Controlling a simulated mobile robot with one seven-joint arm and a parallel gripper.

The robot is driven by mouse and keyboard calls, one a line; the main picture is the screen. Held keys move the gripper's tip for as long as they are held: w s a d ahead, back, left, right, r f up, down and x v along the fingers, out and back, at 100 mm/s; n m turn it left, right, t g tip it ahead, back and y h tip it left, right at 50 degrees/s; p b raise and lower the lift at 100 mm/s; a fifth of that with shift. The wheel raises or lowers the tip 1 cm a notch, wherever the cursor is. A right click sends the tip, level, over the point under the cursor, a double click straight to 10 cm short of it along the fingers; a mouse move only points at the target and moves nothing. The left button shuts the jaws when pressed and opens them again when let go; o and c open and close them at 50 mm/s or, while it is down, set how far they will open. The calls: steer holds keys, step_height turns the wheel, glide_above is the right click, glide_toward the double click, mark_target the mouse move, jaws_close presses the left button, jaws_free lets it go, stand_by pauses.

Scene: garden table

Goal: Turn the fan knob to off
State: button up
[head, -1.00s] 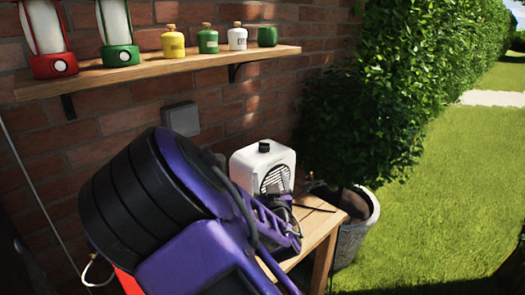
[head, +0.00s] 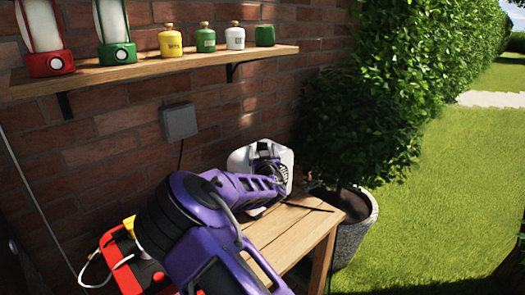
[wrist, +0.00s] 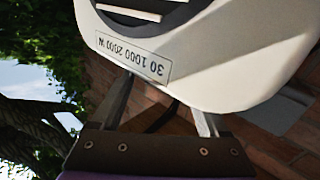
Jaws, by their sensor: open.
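The fan (head: 286,158) is a white, rounded box with a dark grille, standing on the wooden table against the brick wall. My gripper (head: 265,150) is in front of its top and covers much of it in the head view. The fan's dark top knob is not clearly visible in either current view. In the wrist view the fan (wrist: 235,55) appears upside down and close, with its printed label (wrist: 133,56) and part of the grille. My gripper's two fingers (wrist: 161,90) are apart at the fan's label edge, with nothing seen between them; contact cannot be told.
The wooden table (head: 305,222) has bare boards right of my arm. A red-and-yellow object (head: 128,262) is partly hidden at left. A shelf (head: 190,72) with lanterns and canisters is above. A planter (head: 350,235) with a bush stands right of the table.

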steer(key=shift+w, duration=0.25)
jaws_close()
stand_by(0.3)
steer(key=shift+d+y, duration=0.1)
steer(key=shift+y, duration=0.3)
